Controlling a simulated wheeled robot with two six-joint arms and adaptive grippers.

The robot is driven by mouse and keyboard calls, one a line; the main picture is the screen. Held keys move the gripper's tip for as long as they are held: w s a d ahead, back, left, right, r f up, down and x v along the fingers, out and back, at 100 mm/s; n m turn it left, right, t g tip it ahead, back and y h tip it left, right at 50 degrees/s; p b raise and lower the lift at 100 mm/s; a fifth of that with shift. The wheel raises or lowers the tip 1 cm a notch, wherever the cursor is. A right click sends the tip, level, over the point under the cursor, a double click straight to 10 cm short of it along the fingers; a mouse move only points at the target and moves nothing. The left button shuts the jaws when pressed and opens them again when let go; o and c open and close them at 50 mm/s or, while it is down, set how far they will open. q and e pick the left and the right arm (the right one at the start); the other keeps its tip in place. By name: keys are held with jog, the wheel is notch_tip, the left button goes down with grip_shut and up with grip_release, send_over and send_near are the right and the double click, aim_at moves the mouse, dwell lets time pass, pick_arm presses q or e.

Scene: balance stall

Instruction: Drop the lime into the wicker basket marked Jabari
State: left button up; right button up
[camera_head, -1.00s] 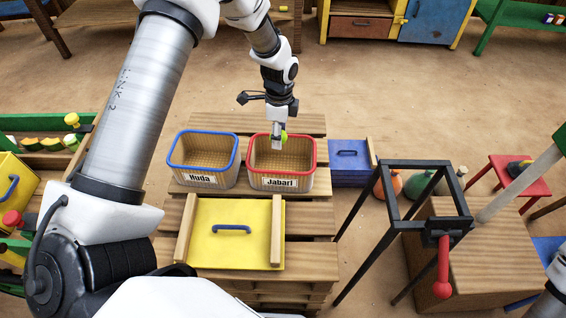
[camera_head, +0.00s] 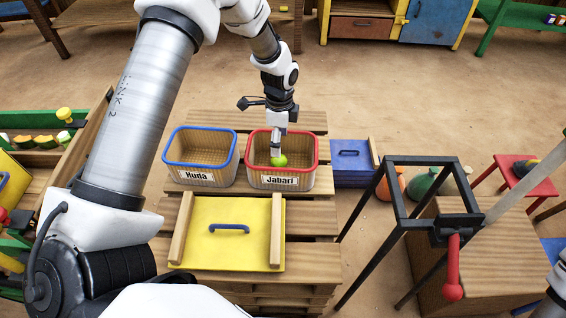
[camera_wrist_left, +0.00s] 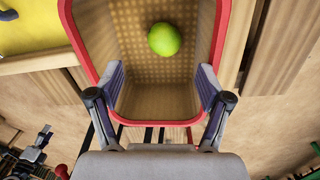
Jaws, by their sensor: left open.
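The green lime (camera_head: 280,161) is inside the red-rimmed wicker basket (camera_head: 296,181) marked Jabari. The lime also shows in the left wrist view (camera_wrist_left: 164,39), free of the fingers. I cannot tell whether it touches the basket floor. My left gripper (camera_head: 276,150) points down into this basket, just above the lime. In the left wrist view my left gripper (camera_wrist_left: 162,74) has its fingers wide apart with nothing between them, inside the red rim (camera_wrist_left: 222,30). My right gripper is not in view.
A blue-rimmed basket (camera_head: 199,187) marked Huda stands just left of the Jabari basket. A yellow lid with a blue handle (camera_head: 229,229) lies in front. A blue box (camera_head: 350,153) is at the right. A black frame (camera_head: 397,228) with a red handle stands farther right.

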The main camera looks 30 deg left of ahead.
pick_arm(q)
notch_tip(320, 180, up, 12)
jog(key=shift+w+a, duration=0.15)
jog(key=shift+w, duration=0.2)
jog(key=shift+f, duration=0.15)
